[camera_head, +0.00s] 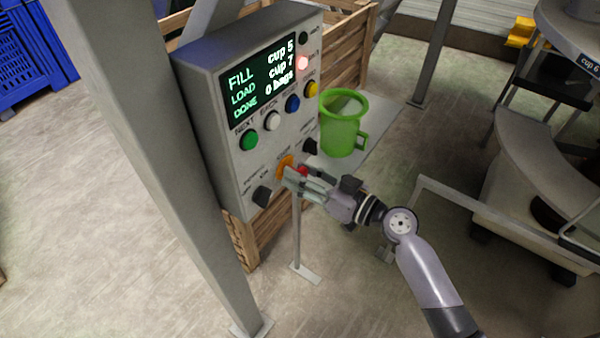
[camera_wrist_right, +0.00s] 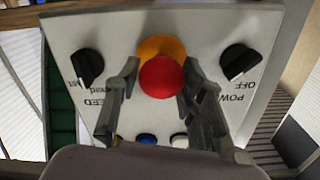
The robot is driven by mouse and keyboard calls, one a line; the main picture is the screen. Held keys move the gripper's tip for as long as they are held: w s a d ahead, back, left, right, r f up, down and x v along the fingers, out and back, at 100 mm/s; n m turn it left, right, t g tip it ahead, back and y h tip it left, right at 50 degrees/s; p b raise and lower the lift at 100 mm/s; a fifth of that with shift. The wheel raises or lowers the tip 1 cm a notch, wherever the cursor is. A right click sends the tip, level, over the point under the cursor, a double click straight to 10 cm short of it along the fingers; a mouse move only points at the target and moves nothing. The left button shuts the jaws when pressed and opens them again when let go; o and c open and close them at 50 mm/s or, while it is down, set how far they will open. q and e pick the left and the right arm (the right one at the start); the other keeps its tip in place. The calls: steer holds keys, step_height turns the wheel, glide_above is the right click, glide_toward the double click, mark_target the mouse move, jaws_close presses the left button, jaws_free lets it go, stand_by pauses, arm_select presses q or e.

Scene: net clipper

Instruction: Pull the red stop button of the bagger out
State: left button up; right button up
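The red stop button (camera_wrist_right: 161,77) is a round knob in front of an orange collar (camera_wrist_right: 160,48) on the bagger's grey control panel. In the head view the button (camera_head: 302,170) is partly hidden by my right gripper (camera_head: 303,183), beside the orange collar (camera_head: 284,167). In the right wrist view the fingers of my right gripper (camera_wrist_right: 160,82) stand on both sides of the button. Their tips are close to its edges, with narrow gaps showing, so I see no clear grip. My left gripper is not in view.
The bagger panel (camera_head: 233,180) has a lit screen (camera_head: 262,78), a green button (camera_head: 249,140), other coloured buttons and black knobs (camera_head: 262,196) near the collar. A green cup (camera_head: 342,122) stands right of the panel. A grey post (camera_head: 150,150) rises at left; a wooden crate (camera_head: 345,50) is behind.

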steer(key=shift+o, duration=1.3)
steer(key=shift+s+d+r, duration=0.1)
steer(key=shift+d, duration=0.05)
steer(key=shift+o, duration=0.6)
steer(key=v, duration=1.1)
steer(key=shift+s+d, duration=0.2)
steer(key=shift+d, duration=0.1)
